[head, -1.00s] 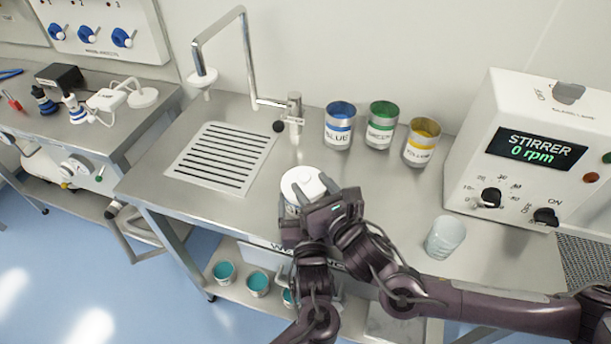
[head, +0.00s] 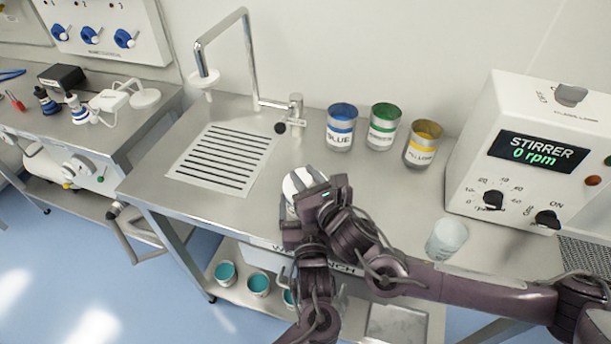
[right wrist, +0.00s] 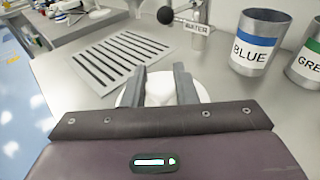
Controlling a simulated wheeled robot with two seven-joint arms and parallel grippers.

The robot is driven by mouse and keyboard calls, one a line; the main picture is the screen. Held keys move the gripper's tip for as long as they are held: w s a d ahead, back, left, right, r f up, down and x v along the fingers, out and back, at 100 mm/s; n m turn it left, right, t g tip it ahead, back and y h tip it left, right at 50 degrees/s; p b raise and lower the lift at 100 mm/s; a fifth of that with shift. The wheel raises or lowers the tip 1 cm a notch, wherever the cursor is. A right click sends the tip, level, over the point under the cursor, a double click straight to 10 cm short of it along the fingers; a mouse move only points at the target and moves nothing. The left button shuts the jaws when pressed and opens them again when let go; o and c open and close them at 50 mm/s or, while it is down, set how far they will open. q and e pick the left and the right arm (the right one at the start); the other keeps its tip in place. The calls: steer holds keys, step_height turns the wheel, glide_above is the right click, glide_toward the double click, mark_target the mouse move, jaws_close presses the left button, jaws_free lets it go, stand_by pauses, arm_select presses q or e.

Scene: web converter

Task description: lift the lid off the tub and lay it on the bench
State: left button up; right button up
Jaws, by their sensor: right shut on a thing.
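The white tub lid (head: 297,181) is at the front of the bench (head: 245,208), in front of the tap, partly covered by my right gripper (head: 308,187). In the right wrist view, the fingers of my right gripper (right wrist: 159,84) stand on either side of the lid's white knob (right wrist: 160,94) and are shut on it. The round lid (right wrist: 125,97) shows beside the fingers. The tub under the lid is mostly hidden by my gripper, and I cannot tell whether the lid is apart from it.
Blue (head: 341,128), green (head: 383,127) and yellow (head: 421,145) tins stand at the back. A stirrer unit (head: 535,150) is at the right, with a translucent beaker (head: 446,238) nearby. A slotted drain (head: 222,158) and tap (head: 296,112) lie left. Bare bench lies between tins and beaker.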

mark_target(306, 176)
arm_select(q)
steer(key=shift+f, duration=0.2)
arm_select(e)
steer(key=shift+r, duration=0.15)
jaws_close()
steer(key=shift+r, duration=1)
steer(key=shift+r, duration=2)
arm_select(q)
steer(key=o, duration=1.1)
steer(key=shift+o, duration=0.9)
steer(key=shift+r, duration=0.1)
arm_select(e)
steer(key=shift+w+f, duration=0.1)
